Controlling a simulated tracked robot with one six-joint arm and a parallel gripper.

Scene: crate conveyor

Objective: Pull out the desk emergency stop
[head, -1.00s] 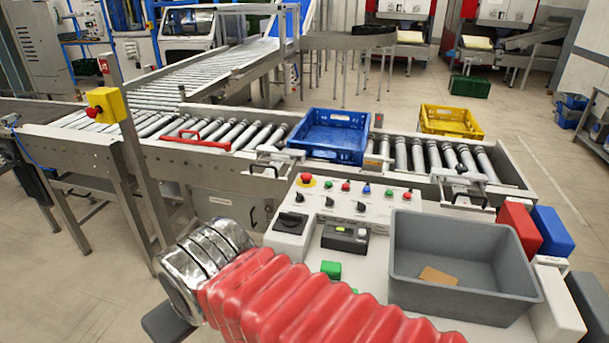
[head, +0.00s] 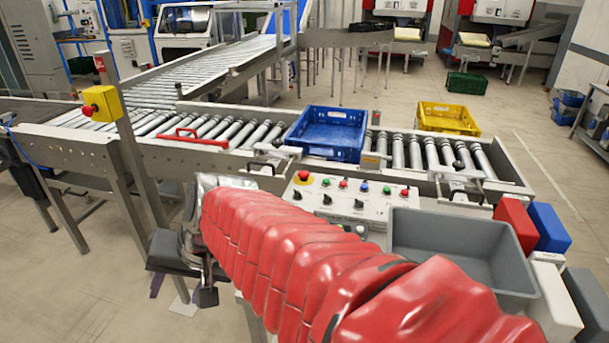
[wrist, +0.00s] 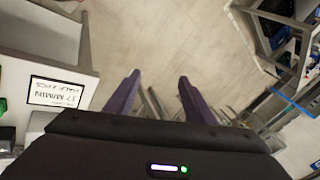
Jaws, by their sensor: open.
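The desk emergency stop (head: 303,176) is a red mushroom button on a yellow ring, at the far left corner of the white control desk (head: 392,206) in the head view. I cannot tell if it is pressed in. My gripper (wrist: 155,77) is open in the wrist view, its two purple fingers apart with nothing between them. It points down over the floor beside the desk. In the head view my gripper is left of the desk, partly hidden by my red-sleeved arm. The stop is not in the wrist view.
A second red stop sits on a yellow box (head: 101,104) on a post. A grey bin (head: 462,257) stands on the desk's right. A printed label (wrist: 56,92) shows on the left in the wrist view.

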